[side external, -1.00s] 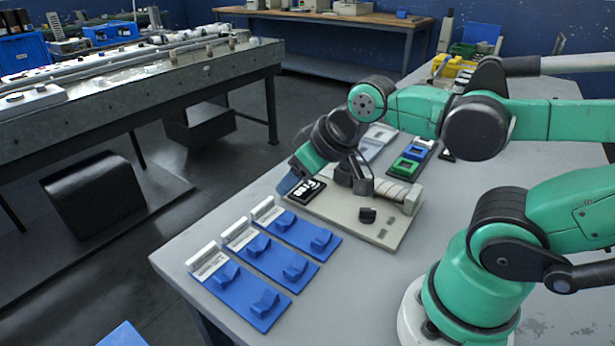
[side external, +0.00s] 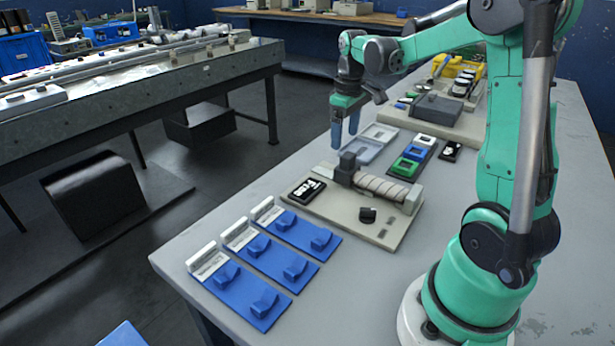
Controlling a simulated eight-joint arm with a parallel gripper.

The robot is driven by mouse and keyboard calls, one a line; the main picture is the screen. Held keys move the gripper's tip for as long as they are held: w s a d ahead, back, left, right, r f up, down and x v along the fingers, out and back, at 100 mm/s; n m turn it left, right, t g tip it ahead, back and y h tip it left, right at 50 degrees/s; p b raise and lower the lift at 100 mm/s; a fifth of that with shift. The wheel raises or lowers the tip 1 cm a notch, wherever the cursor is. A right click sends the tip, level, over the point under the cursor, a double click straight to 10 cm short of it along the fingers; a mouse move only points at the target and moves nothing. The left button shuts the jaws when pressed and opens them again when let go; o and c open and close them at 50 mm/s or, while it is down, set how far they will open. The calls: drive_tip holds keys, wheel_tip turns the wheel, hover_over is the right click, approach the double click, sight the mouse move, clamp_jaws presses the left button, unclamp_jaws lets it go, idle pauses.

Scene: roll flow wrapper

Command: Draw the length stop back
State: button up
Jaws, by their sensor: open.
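A beige base plate (side external: 345,222) on the grey table carries a ridged roller (side external: 375,184) with a dark upright block (side external: 348,165) at its left end. A small black knob-like piece (side external: 368,214) sits on the plate in front of the roller. A black card-like piece with white marks (side external: 306,190) lies at the plate's left end. I cannot tell which part is the length stop. My gripper (side external: 346,130) points down, open and empty, with its two blue fingers apart. In the picture it is above and behind the dark block, not touching it.
Several blue holders (side external: 282,262) with white end pieces stand front left. Behind the plate are pale trays (side external: 378,135), a dark tray with coloured frames (side external: 409,160) and a second beige station (side external: 440,112).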

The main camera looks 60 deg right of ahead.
sight(348, 155)
drive_tip(key=shift+s+d+f, duration=0.15)
drive_tip(key=shift+d+f, duration=0.4)
drive_tip(key=shift+d, duration=0.3)
drive_tip(key=shift+f, duration=2.65)
clamp_jaws()
